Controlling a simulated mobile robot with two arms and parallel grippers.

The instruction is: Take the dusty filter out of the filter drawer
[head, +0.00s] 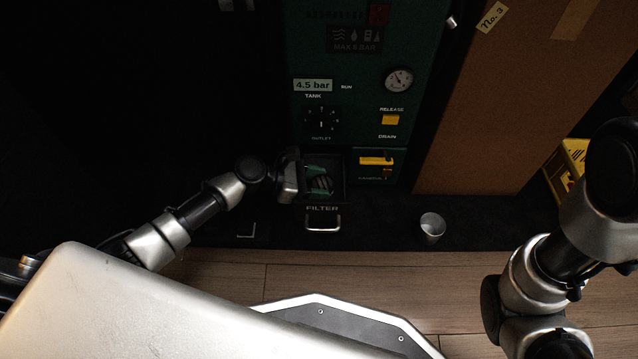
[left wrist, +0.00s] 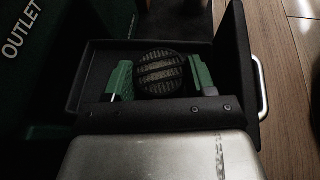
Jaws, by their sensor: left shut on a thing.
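The filter drawer (head: 338,196) stands pulled out at the bottom of the green machine, with the word FILTER and a metal handle on its front. In the left wrist view the filter (left wrist: 158,72) is a round, dark, ribbed piece inside the open drawer (left wrist: 88,66). My left gripper (head: 318,182) reaches down into the drawer from the left. In the left wrist view its green fingers (left wrist: 160,80) stand on either side of the filter, shut on it. The filter's underside is hidden. My right arm shows at the right, but its fingers are not visible.
A metal cup (head: 432,226) stands on the dark strip right of the drawer. A yellow release button (head: 390,119) and a yellow drain part (head: 376,160) are on the machine. A brown board (head: 500,110) stands at the right, with a yellow box (head: 568,168) beyond. The wooden floor in front is partly clear.

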